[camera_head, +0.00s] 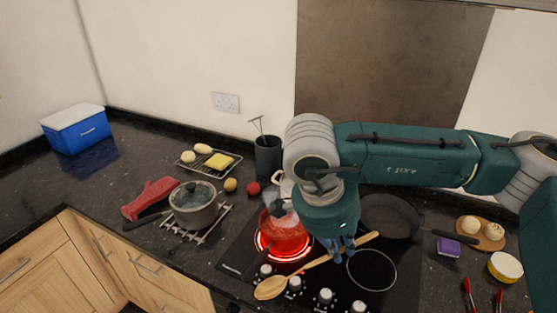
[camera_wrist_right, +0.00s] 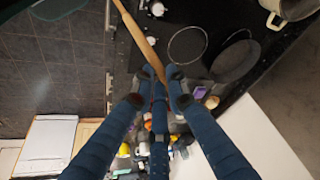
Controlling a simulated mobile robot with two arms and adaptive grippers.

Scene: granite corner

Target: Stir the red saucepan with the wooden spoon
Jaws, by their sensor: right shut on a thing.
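The red saucepan (camera_head: 285,241) sits on a glowing red burner at the left of the hob, with steam above it. My arm hides part of its right side. The wooden spoon (camera_head: 315,264) lies slanted in front of the saucepan, its bowl (camera_head: 270,287) at the lower left near the knobs, outside the pan. My right gripper (camera_head: 341,247) is shut on the spoon's handle, right of the saucepan. In the right wrist view the spoon (camera_wrist_right: 140,35) runs up from between the fingertips (camera_wrist_right: 158,80). My left gripper is not in view.
A dark frying pan (camera_head: 390,217) stands at the back right of the hob. An empty ring (camera_head: 372,270) lies right of the gripper. A lidded grey pot (camera_head: 194,208) on a rack and a red mitt (camera_head: 151,197) are left. A dark utensil pot (camera_head: 267,157) stands behind.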

